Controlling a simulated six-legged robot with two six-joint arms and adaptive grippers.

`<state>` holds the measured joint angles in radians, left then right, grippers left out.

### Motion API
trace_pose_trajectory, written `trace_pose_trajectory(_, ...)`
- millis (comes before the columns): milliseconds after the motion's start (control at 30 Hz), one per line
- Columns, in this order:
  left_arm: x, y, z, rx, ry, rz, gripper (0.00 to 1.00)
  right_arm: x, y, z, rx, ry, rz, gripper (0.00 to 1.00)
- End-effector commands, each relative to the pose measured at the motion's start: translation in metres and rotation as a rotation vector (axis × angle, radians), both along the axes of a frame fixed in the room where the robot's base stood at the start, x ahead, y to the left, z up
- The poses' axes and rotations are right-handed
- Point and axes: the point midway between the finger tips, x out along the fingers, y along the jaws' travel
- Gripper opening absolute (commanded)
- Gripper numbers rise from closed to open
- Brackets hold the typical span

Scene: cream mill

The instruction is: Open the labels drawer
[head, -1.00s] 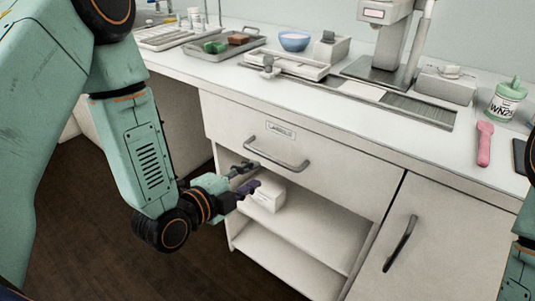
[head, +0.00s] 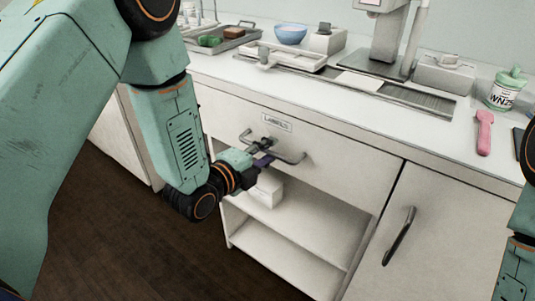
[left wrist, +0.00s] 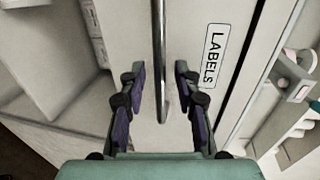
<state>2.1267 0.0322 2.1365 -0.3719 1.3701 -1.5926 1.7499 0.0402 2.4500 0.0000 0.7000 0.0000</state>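The labels drawer (head: 340,158) is a white drawer front under the counter, and it looks shut. Its label plate (head: 277,122) reads "LABELS", and the plate also shows in the left wrist view (left wrist: 213,56). The grey bar handle (head: 290,160) runs below the plate. My right gripper is out of view; part of my right arm shows at the right edge.
An open shelf (head: 290,245) with a white box (head: 267,188) lies below the drawer. A cupboard door with a dark handle (head: 399,236) is at right. The counter holds a blue bowl (head: 291,34), a pink scoop (head: 484,132) and a labelled jar (head: 506,91).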

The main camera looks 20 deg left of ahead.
Motion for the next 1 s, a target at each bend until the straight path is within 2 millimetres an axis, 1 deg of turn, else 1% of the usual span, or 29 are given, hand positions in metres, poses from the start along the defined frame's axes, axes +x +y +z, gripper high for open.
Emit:
trace_pose_trajectory(100, 0.0058, -0.0022, -0.0012, 0.001, 0.0, 0.0, 0.32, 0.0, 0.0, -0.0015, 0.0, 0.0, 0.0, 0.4)
trace_pose_trajectory(367, 0.0064, -0.0022, -0.001, 0.001, 0.001, 0.001, 0.32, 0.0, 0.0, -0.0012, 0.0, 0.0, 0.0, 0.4)
trace_pose_trajectory(733, 0.0062, -0.0021, -0.0009, 0.0, 0.0, 0.0, 0.01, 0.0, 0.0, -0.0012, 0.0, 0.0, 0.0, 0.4)
trace_pose_trajectory(1000, 0.0061, -0.0021, -0.0009, 0.0, 0.0, 0.0, 0.0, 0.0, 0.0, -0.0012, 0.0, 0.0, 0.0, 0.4)
